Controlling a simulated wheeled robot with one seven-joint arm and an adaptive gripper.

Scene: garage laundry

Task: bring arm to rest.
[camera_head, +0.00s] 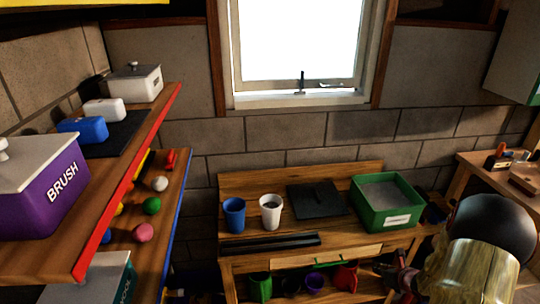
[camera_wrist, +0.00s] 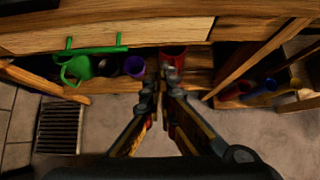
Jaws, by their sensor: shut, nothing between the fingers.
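My gripper (camera_wrist: 164,82) is shut and empty in the wrist view, its fingertips together and pointing towards the lower shelf of the wooden bench. In the head view my gripper (camera_head: 405,282) shows partly at the lower right, in front of the bench's right end, beside my dark and yellowish arm. A red container (camera_wrist: 173,55) on the lower shelf lies just beyond the fingertips in the wrist view. I cannot tell how far off it is.
The bench (camera_head: 345,238) bears a blue cup (camera_head: 234,214), a white cup (camera_head: 271,212) and a green bin (camera_head: 412,207). Shelves at left hold a purple BRUSH box (camera_head: 50,215) and several balls. A side table (camera_head: 485,165) stands at right. Bare floor (camera_wrist: 240,135) shows below.

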